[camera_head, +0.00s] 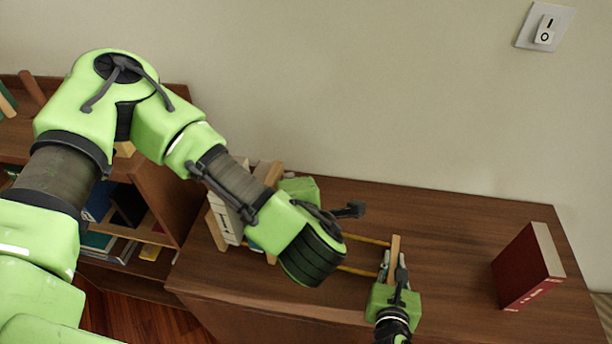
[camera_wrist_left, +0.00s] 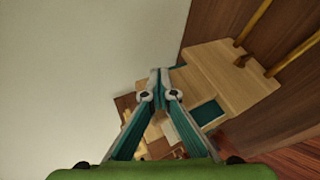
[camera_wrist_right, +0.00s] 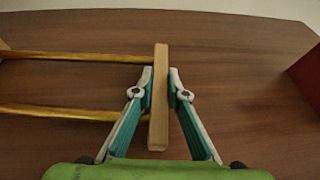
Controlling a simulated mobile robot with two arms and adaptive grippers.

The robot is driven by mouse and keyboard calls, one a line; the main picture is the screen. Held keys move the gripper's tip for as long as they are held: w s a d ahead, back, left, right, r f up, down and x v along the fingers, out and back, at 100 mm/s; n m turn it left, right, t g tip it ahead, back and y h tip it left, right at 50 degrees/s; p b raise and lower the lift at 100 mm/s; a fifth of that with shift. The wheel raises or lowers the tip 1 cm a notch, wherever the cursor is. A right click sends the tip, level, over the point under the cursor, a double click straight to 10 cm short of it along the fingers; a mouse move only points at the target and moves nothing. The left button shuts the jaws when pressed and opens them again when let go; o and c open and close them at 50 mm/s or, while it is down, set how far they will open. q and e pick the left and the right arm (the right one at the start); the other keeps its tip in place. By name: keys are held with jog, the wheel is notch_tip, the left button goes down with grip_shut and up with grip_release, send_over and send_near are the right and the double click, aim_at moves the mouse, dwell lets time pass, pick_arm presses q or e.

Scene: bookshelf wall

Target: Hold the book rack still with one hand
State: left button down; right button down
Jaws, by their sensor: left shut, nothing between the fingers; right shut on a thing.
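The book rack has a pale wooden right end piece (camera_head: 395,252), two brass rods (camera_head: 362,239) and a wooden left end (camera_wrist_left: 230,75) with several books (camera_head: 226,217) beside it. My right gripper (camera_wrist_right: 161,82) is shut on the upright right end piece, one finger on each side. In the head view this gripper (camera_head: 393,266) is at the cabinet top's front right. My left gripper (camera_wrist_left: 160,82) is shut and empty, close to the rack's left end and books. In the head view its green body (camera_head: 300,189) shows behind my left wrist; its fingers are mostly hidden.
A red book (camera_head: 528,266) stands alone on the right of the brown cabinet top (camera_head: 455,225). A lower shelf unit (camera_head: 165,205) with books is on the left. The cabinet top between rack and red book is clear.

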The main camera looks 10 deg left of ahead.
pick_arm(q)
jog(key=shift+a, duration=2.5)
pick_arm(e)
jog(key=shift+d, duration=0.15)
pick_arm(q)
jog(key=shift+d, duration=2.65)
jog(key=v, duration=1.2)
pick_arm(e)
jog(key=c, duration=1.9)
grip_release()
